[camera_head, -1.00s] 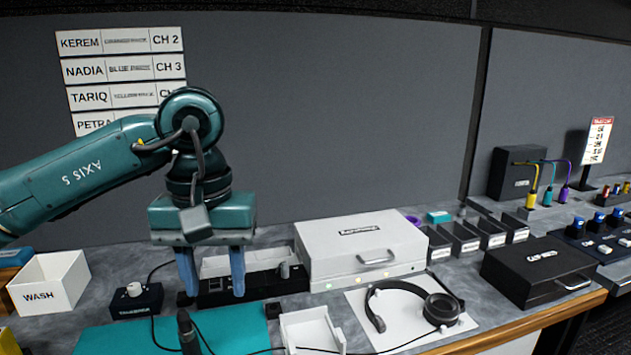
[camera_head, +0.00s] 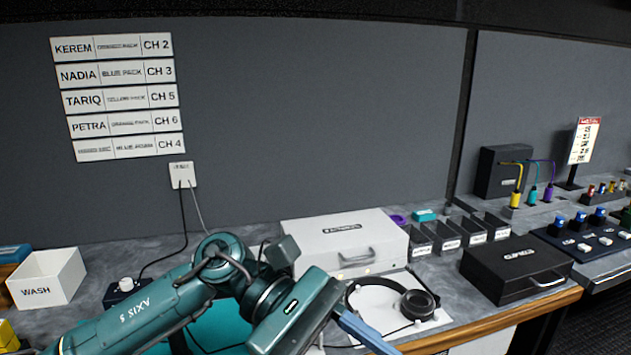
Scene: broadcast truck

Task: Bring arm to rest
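My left arm comes in from the lower left, low over the teal mat (camera_head: 212,328) at the front of the counter. Its gripper (camera_head: 368,335) points down and to the right, with a blue finger showing near the counter's front edge, beside the headphones (camera_head: 416,304). Only one finger shows clearly, so its opening cannot be judged, and nothing is seen held in it. My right arm and gripper are not in view.
A white case (camera_head: 345,243) stands behind the arm. A black case (camera_head: 515,268) is to the right, with small dark bins (camera_head: 448,240) behind it. A white WASH box (camera_head: 47,278) is at the left. Name strips (camera_head: 115,73) hang on the wall.

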